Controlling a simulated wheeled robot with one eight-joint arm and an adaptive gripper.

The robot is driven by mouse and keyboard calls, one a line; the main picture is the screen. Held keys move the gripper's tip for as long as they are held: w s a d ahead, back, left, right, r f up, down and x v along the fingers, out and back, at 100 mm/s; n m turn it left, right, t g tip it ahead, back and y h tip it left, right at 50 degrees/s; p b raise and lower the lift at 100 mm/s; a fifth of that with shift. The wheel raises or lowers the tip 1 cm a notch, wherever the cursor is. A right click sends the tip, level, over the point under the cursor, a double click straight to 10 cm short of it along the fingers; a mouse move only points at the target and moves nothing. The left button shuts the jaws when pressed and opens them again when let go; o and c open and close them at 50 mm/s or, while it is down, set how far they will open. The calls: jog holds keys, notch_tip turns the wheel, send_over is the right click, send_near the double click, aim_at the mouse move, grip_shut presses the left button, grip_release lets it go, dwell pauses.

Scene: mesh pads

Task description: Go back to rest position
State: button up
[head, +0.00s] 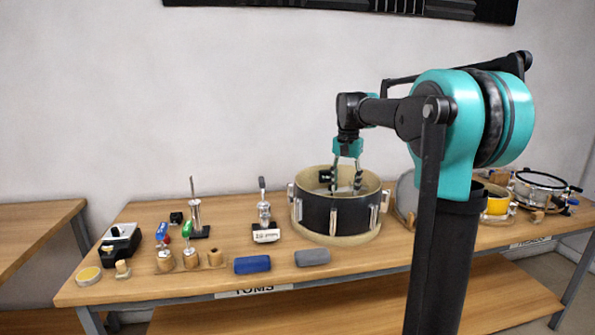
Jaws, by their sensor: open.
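My gripper (345,180) points down over the black snare-type drum (335,216) on the wooden table. Its two fingers are apart, and their tips reach inside the drum's rim. A small dark item (325,176) shows beside the left finger inside the drum; I cannot tell what it is or whether it touches the finger. Nothing is seen held between the fingers. The drum stands upright on a pale round base, with silver lugs around its side. My own arm comes in from the right and hides part of the table.
A blue block (252,265) and a grey block (312,257) lie near the table's front edge. A yellow drum (497,202) and white-headed drum (541,185) are at right.

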jog(key=s+d+f+n+t, duration=0.2)
jog(key=s+f+n, duration=0.1)
jog(key=s+f, duration=1)
jog(key=s+d+f+n+t, duration=0.2)
jog(key=s+f, duration=1.1)
jog(key=s, duration=0.1)
jog(key=shift+n, duration=0.4)
